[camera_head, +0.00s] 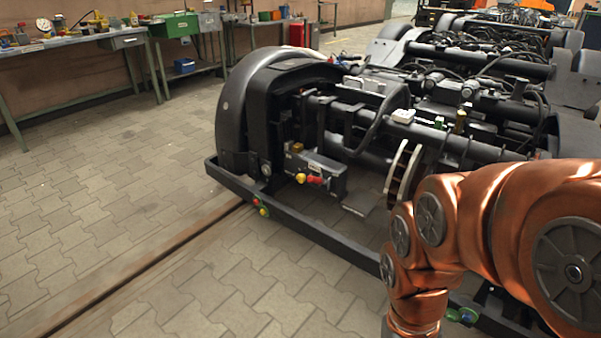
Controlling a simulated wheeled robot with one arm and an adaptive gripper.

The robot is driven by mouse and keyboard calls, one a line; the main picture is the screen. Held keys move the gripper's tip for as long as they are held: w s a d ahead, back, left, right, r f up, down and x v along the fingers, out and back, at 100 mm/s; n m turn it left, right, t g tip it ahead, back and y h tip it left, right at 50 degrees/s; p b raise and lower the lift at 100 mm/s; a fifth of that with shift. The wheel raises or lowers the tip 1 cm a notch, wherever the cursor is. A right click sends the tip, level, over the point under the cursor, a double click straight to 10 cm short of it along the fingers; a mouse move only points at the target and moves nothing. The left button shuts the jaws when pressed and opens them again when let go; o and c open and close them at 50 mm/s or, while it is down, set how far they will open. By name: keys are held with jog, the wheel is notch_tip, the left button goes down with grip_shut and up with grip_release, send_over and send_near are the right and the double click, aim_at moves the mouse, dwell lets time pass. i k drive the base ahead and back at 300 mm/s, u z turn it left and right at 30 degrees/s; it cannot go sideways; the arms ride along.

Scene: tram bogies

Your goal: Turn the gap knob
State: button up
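A grey box (322,170) sits on the near side of the dark bogie (440,95), beside its rounded left end. On the box's front are a yellow knob (300,178) and a red knob (316,180), side by side. I cannot tell which of them, if either, is the gap knob. Small red, yellow and green fittings (260,207) show on the low frame rail below. My copper-coloured arm fills the lower right, to the right of the box and apart from it. My gripper is not in view.
The bogie's low dark rail (315,233) runs across the front. A brake disc (403,172) stands between the box and my arm. The paved floor (95,215) at left is clear, with a rail groove (140,272). Workbenches (105,35) line the back wall.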

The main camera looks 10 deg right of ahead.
aim_at(300, 178)
jog(key=z, duration=0.3)
jog(key=i, duration=1.35)
jog(key=u, duration=2.3)
